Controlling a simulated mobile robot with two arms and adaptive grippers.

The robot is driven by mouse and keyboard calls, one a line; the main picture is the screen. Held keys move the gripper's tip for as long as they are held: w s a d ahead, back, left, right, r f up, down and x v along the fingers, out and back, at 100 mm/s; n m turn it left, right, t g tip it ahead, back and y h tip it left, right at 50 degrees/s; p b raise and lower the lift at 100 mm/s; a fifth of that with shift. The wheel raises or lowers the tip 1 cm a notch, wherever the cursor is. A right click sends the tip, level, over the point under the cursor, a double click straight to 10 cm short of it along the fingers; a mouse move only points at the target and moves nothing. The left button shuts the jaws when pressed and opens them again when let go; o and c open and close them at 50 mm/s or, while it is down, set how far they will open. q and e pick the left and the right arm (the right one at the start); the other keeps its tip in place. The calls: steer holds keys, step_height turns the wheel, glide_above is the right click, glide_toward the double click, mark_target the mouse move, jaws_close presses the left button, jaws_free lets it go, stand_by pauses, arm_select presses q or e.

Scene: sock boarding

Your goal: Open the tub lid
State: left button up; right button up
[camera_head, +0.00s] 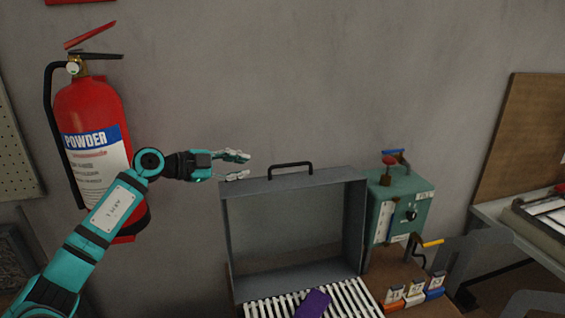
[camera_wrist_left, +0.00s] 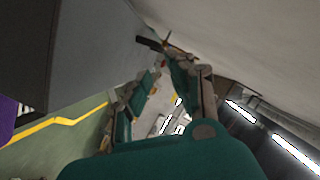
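The tub's grey lid (camera_head: 292,187) stands raised in the head view, hollow side toward me, with a black handle (camera_head: 290,166) on its top edge. Below it is the tub's slatted white rack (camera_head: 262,309), with a purple item (camera_head: 313,303) lying on it. My left gripper (camera_head: 246,166) is open and empty beside the lid's upper left corner, left of the handle. In the left wrist view the gripper's fingers (camera_wrist_left: 162,75) are apart, with the grey lid (camera_wrist_left: 100,40) to their left and the dark handle (camera_wrist_left: 149,43) beyond. My right gripper is not seen.
A red fire extinguisher (camera_head: 92,125) hangs on the wall behind my left arm. A green box (camera_head: 402,205) with a red-knobbed lever stands right of the lid. Several small labelled blocks (camera_head: 415,291) lie in front of it. A side table (camera_head: 490,212) is at far right.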

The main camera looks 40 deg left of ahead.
mark_target(278, 166)
arm_select(q)
steer(key=p+x, duration=0.3)
steer(key=x, duration=0.9)
steer(key=shift+p, duration=0.4)
steer(key=shift+w+d+f, duration=0.15)
steer(key=shift+w+d, duration=0.1)
steer(key=shift+w, duration=0.3)
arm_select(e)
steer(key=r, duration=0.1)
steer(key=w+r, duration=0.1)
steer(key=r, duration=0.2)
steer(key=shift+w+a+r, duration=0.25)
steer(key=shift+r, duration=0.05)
arm_select(q)
steer(key=shift+c, duration=0.4)
jaws_close()
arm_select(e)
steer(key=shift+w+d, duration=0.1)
